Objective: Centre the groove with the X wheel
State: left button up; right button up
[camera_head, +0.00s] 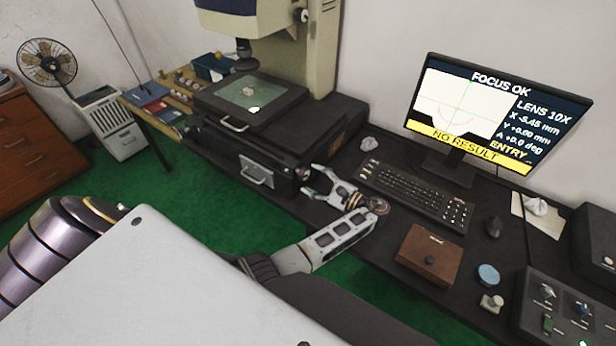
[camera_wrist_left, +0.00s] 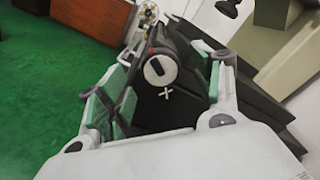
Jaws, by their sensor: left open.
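The X wheel (camera_wrist_left: 160,70) is a round knob with a white face and a dark grip bar, above a white X mark. In the head view the X wheel (camera_head: 303,173) is small at the stage's right end. My left gripper (camera_wrist_left: 166,78) is open, with its green-padded fingers on either side of the wheel; contact cannot be told. It also shows in the head view (camera_head: 312,181). The stage glass (camera_head: 237,98) carries a small pale part and a bright spot.
The monitor also reads FOCUS OK and NO RESULT. A keyboard (camera_head: 415,193), brown box (camera_head: 430,255), mouse (camera_head: 492,227) and control panel (camera_head: 565,312) stand on the dark desk to the right. The microscope column (camera_head: 318,50) rises behind the stage. Green floor lies in front.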

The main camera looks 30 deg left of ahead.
pick_arm(q)
jog(key=shift+s+d, duration=0.15)
jog(key=shift+d, duration=1.65)
